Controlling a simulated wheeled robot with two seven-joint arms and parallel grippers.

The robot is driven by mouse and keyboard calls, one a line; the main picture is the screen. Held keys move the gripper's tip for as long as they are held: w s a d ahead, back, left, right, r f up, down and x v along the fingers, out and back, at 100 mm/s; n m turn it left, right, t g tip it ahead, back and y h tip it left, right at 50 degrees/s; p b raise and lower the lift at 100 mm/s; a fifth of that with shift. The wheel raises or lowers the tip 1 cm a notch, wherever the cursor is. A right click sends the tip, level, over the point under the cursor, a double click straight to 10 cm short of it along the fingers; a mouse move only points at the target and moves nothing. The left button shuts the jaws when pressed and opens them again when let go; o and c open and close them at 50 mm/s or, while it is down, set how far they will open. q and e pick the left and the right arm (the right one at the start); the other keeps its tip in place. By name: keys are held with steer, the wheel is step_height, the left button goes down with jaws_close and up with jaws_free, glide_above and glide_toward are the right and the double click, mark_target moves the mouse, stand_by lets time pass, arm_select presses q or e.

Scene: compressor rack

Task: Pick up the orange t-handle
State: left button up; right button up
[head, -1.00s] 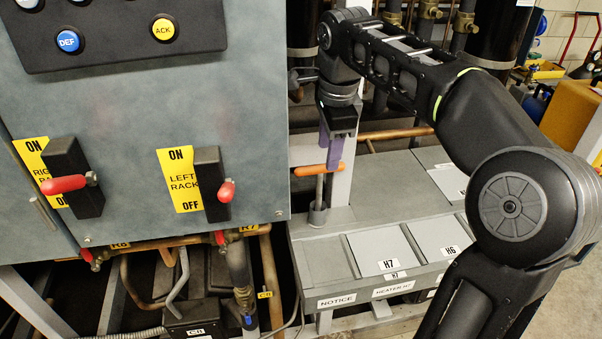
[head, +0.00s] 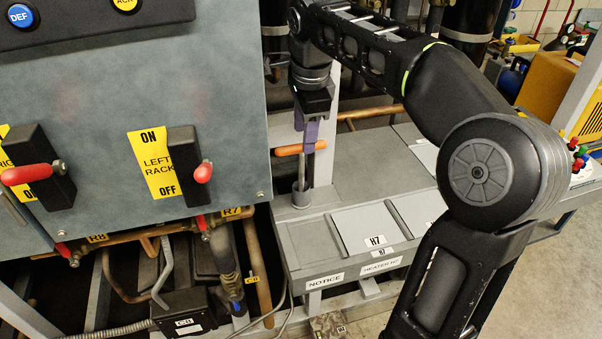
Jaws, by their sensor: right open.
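The orange t-handle (head: 289,150) stands upright, its grey shaft set in a round grey holder on the grey bench at the centre. My right gripper (head: 309,135) points down at the handle's orange crossbar, with its purple fingers at the bar's right half. The jaws are open, and a finger overlaps the bar in the picture. I cannot tell whether the fingers touch it. My left gripper is not in view.
The control panel (head: 95,110) with red-handled switches stands close on the left. The grey bench (head: 350,165) carries labelled lids such as H7 (head: 365,230). Copper pipes and a black box (head: 185,312) lie below the panel.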

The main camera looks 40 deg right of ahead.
steer(key=p, duration=0.1)
glide_above(301, 175)
steer(key=d, duration=0.1)
steer(key=shift+w+f, duration=0.15)
steer(key=shift+f, duration=2.45)
jaws_close()
steer(key=shift+r, duration=0.15)
